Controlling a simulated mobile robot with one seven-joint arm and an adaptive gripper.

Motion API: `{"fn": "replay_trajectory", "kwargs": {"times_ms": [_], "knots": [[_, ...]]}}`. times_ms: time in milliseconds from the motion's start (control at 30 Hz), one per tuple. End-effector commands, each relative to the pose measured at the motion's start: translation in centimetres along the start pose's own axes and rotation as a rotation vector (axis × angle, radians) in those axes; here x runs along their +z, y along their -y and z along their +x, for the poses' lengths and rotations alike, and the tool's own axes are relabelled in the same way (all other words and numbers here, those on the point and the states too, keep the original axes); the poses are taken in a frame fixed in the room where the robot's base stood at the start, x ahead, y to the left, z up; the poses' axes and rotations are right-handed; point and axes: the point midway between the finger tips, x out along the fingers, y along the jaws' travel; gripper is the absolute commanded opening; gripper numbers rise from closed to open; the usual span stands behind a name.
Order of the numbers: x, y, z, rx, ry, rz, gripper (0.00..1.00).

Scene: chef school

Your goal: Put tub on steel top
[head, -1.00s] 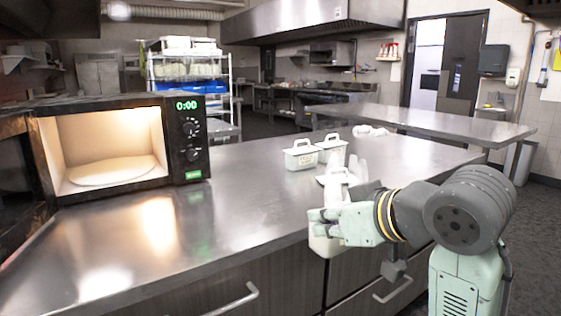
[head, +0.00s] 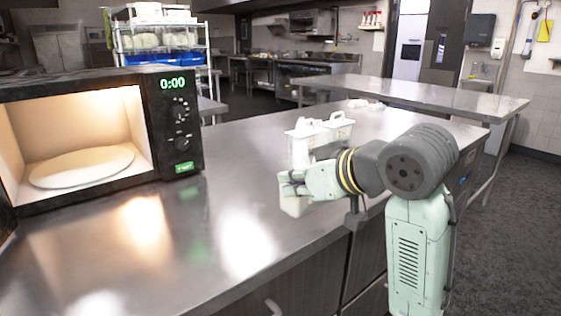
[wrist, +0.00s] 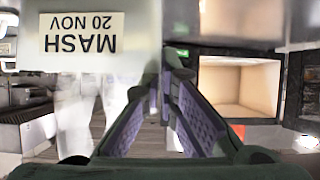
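A white tub (head: 296,207) is at my gripper (head: 290,183). In the head view its body shows below the fingers, and a pale upper part shows behind them. In the wrist view the tub (wrist: 60,58) is large at the left, with an upside-down label reading MASH 20 NOV. My gripper's fingers (wrist: 163,65) are nearly together at the tub's edge and appear shut on it. The exact contact is hidden. The steel top (head: 230,200) spreads below and to the left, with the tub near its front edge.
White tubs with handles (head: 334,128) stand on the steel top behind my gripper. An open, lit microwave (head: 180,110) stands at the left. Small white items (head: 362,103) lie farther back. The steel top is clear between the microwave and my gripper.

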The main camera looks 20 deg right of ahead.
Motion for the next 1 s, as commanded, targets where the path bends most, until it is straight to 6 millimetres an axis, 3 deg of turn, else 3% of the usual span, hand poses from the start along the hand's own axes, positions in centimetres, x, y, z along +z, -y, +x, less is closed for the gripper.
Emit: {"fn": "replay_trajectory", "kwargs": {"times_ms": [200, 400, 733, 900, 1000], "knots": [[-2.4, -2.5, 4.9, -0.003, 0.001, 0.002, 0.00], [-3.7, -4.3, 8.5, -0.001, 0.000, 0.000, 0.00], [-4.7, -5.5, 10.8, 0.000, -0.001, 0.000, 0.00], [-1.9, -5.4, 12.0, -0.001, -0.001, 0.001, 0.00], [-1.3, -5.4, 12.3, 0.000, -0.002, -0.001, 0.00]]}}
